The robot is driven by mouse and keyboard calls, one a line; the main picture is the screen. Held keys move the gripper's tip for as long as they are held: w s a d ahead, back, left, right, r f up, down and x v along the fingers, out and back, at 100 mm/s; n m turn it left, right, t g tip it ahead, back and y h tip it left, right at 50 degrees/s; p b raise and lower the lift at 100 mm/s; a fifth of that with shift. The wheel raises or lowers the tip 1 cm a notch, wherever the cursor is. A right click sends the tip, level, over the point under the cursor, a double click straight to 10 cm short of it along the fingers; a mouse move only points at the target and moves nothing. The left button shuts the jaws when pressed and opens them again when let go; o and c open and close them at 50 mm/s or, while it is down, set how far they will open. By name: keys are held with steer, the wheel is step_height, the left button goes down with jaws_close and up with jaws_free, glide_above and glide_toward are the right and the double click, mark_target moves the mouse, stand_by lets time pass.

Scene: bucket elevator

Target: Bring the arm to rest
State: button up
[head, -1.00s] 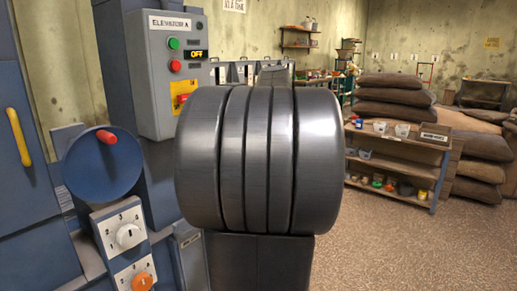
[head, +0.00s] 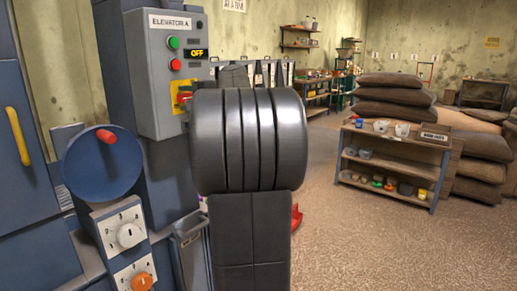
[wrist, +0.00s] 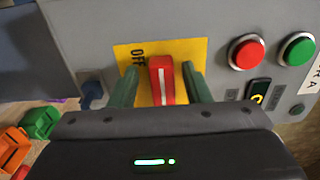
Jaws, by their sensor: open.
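In the wrist view my gripper (wrist: 160,76) is open, with one green finger on each side of the red switch handle (wrist: 162,82). The handle sits on a yellow plate marked OFF, and a gap shows beside each finger. In the head view my arm's dark links stand in front of the grey control box (head: 160,75) labelled ELEVATOR A and hide my gripper. Part of the yellow plate (head: 181,86) shows above my arm. The box's small display reads OFF.
A red button (wrist: 247,52) and a green button (wrist: 297,49) lie right of the handle. A blue disc with a red knob (head: 90,165) and two dials stand at left. A low shelf (head: 392,165) and stacked sacks (head: 390,100) are at right. Floor between is clear.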

steer(key=shift+s+d+r+m+p, duration=0.1)
steer(key=shift+d+r+m+p, duration=0.15)
steer(key=shift+r+m+p, duration=0.45)
steer(key=m+p, duration=0.2)
steer(key=p, duration=0.1)
steer(key=shift+f+m, duration=0.1)
steer(key=shift+m, duration=0.2)
steer(key=shift+m+p, duration=0.3)
steer(key=shift+p, duration=0.1)
steer(key=shift+f, duration=0.15)
